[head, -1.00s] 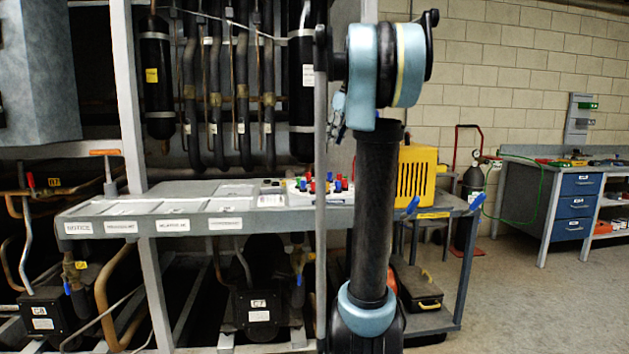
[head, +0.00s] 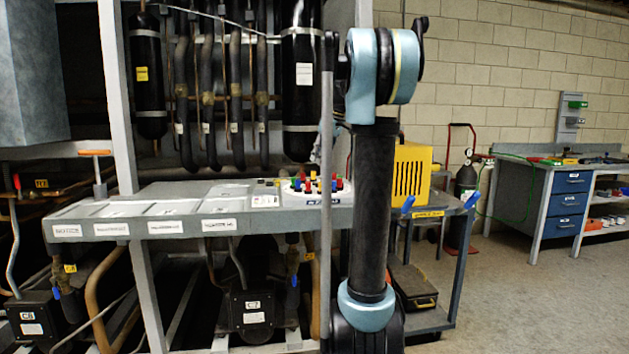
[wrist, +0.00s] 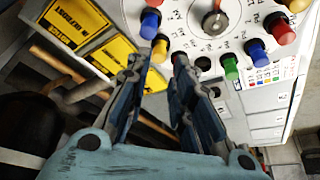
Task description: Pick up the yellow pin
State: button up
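A yellow pin (wrist: 160,49) stands on a round white dial plate (wrist: 210,38) in the wrist view. It shows just beyond and between my fingertips, nearer the left one. My gripper (wrist: 162,62) is open, its two blue-grey fingers apart with nothing held. Whether a finger touches the pin I cannot tell. Another yellow pin (wrist: 297,5) shows at the upper right edge. In the head view, my gripper is not clearly visible; the pin cluster (head: 319,184) is small.
A knob (wrist: 213,22) sits mid-plate, ringed by several pins. Yellow labels (wrist: 75,22) lie to the left. In the head view, the grey shelf (head: 180,226) runs before black pipes and tanks; a yellow box (head: 412,172) stands right of my arm. Open floor lies at right.

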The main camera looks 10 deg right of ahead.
aim_at(313, 176)
jog(key=shift+w+x, duration=0.2)
jog(key=shift+x, duration=2.9)
jog(key=shift+a+r, duration=0.1)
jog(key=shift+a, duration=0.05)
jog(key=shift+c, duration=0.2)
jog(key=c, duration=0.4)
